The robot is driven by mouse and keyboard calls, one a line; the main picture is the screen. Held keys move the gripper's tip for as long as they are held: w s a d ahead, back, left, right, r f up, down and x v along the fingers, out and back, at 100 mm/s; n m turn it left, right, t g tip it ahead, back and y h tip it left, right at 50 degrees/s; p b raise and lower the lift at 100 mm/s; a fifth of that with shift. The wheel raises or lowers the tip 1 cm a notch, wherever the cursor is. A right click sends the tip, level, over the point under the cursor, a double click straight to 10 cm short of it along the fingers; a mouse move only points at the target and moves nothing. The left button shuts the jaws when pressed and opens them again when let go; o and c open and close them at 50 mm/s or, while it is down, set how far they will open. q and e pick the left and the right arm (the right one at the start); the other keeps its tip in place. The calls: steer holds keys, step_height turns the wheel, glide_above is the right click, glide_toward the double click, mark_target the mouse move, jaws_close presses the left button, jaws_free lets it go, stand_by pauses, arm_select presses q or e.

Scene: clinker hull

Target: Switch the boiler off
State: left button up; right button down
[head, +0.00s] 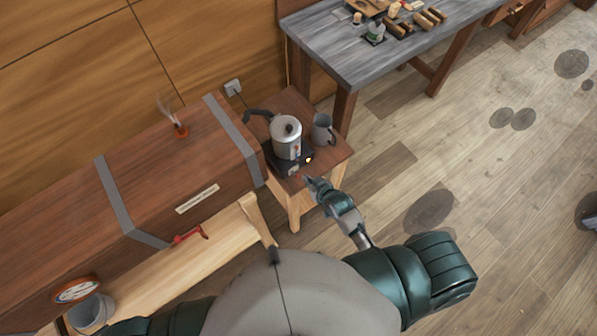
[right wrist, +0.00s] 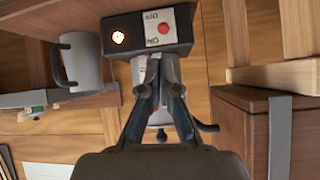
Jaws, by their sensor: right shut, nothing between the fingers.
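The boiler (head: 286,138) is a silver pot with a dark handle, standing on a black base (head: 278,163) on a small wooden side table. An orange lamp (head: 308,160) glows on the base. In the right wrist view the picture is upside down; the lamp (right wrist: 118,38) glows beside a pale switch plate with a red button (right wrist: 164,29) and small lettering that I cannot read surely. My right gripper (head: 311,182) is shut and empty, just in front of the base. In the right wrist view its fingertips (right wrist: 159,58) are close to the switch plate; contact is unclear.
A grey mug (head: 322,130) stands right of the boiler on the side table (head: 332,157). A grey workbench (head: 350,60) with tools is behind. A long wooden steam box (head: 150,180) with metal straps lies left, steam rising from it. Open floor is at the right.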

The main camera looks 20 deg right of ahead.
mark_target(292, 169)
steer(key=x, duration=0.5)
steer(key=a+x, duration=0.1)
steer(key=x, duration=0.2)
arm_select(q)
steer(key=shift+a+f, duration=0.3)
steer(key=shift+f, duration=0.05)
arm_select(e)
steer(key=shift+d, duration=0.1)
arm_select(q)
steer(key=shift+d+b, duration=0.2)
steer(key=shift+b, duration=0.1)
arm_select(e)
steer(key=shift+d, duration=0.3)
